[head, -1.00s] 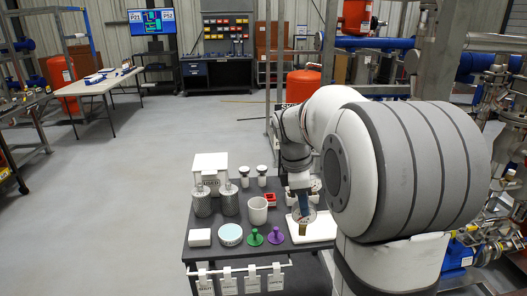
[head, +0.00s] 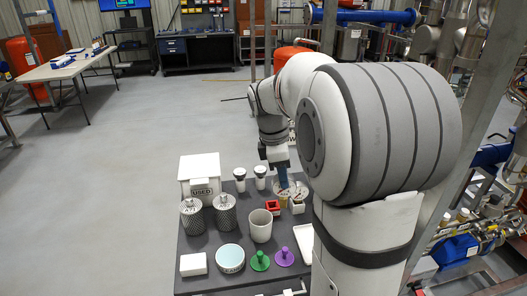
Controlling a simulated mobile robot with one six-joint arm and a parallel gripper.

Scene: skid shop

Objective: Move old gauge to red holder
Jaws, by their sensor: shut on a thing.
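My gripper (head: 283,180) points down over the right side of the dark cart top (head: 208,240), its blue fingers shut on the old gauge (head: 293,189). The gauge is a round, pale-faced dial with a brass stem hanging below it. The red holder (head: 272,208) is a small open square block on the cart. The gauge is just right of the holder and slightly behind it in the picture. I cannot tell how high the stem is above the cart. My arm hides part of the cart's right side.
Left of the holder stand a white box marked USED (head: 200,172), two metal cylinders (head: 225,212) and a white cup (head: 260,226). White-topped pieces (head: 260,172) stand behind. Green (head: 260,262) and purple (head: 284,257) knobs and a white tray (head: 306,244) are in front.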

